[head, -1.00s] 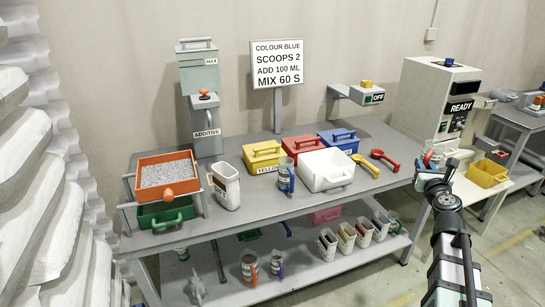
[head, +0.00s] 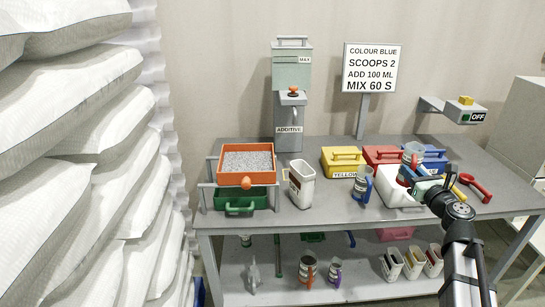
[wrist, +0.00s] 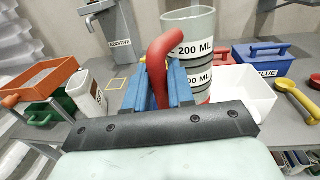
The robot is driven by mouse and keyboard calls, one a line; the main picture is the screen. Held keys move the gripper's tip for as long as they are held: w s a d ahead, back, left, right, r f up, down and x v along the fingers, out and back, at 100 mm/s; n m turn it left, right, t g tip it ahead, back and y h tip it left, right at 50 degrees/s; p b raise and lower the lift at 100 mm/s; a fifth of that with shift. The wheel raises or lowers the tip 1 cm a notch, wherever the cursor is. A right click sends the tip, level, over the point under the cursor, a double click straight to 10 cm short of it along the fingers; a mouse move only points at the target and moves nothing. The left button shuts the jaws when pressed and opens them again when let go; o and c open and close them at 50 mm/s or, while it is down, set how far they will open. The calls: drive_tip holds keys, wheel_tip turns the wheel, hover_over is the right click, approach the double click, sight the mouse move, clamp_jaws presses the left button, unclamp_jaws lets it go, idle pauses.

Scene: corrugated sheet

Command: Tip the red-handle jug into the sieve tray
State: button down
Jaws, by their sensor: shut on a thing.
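The red-handle jug (head: 413,153) is a clear cup with volume labels, held roughly upright above the white tub. In the wrist view the jug (wrist: 193,30) stands just beyond my fingers, marked 200 ML. My gripper (head: 412,177) is shut on its red handle (wrist: 160,62), between blue fingers. Whether the jug holds anything is hard to tell. The sieve tray (head: 221,153) is orange, filled with grey-white granules, and sits on a stand over a green bin at the left of the bench. The gripper and jug are well to its right.
A white container (head: 301,184) and a blue-handled jug (head: 363,187) stand between the sieve tray and my gripper. The yellow box (head: 343,160), white tub (head: 391,190) and additive dispenser (head: 289,125) are nearby. Stacked sacks (head: 65,150) fill the left side.

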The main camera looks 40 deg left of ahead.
drive_tip(key=s+a+r+n+g+y, duration=0.1)
drive_tip(key=s+a+n+g, duration=0.4)
drive_tip(key=s+a, duration=0.8)
drive_tip(key=s+a+r+n+g+y, duration=0.2)
drive_tip(key=s+a+n+g, duration=0.3)
drive_tip(key=s+a+g, duration=0.6)
drive_tip(key=s+a+r, duration=0.1)
drive_tip(key=s+a, duration=0.1)
drive_tip(key=a, duration=0.4)
drive_tip(key=shift+s+a+n, duration=0.25)
drive_tip(key=shift+a+n, duration=0.1)
drive_tip(key=shift+n, duration=0.05)
drive_tip(key=shift+r, duration=0.15)
drive_tip(key=w+a+r+m+h, duration=0.2)
drive_tip(key=a+m+h, duration=0.2)
drive_tip(key=a+h, duration=0.3)
drive_tip(key=shift+w+a+m+h, duration=0.3)
drive_tip(key=shift+w+a+h, duration=0.1)
drive_tip(key=shift+h, duration=0.7)
drive_tip(key=shift+w+a+m+g+h+p, duration=0.2)
drive_tip(key=shift+a+m+g+h+p, duration=0.15)
drive_tip(key=shift+a+h, duration=0.35)
drive_tip(key=shift+a+h, duration=0.2)
drive_tip(key=shift+h, duration=0.1)
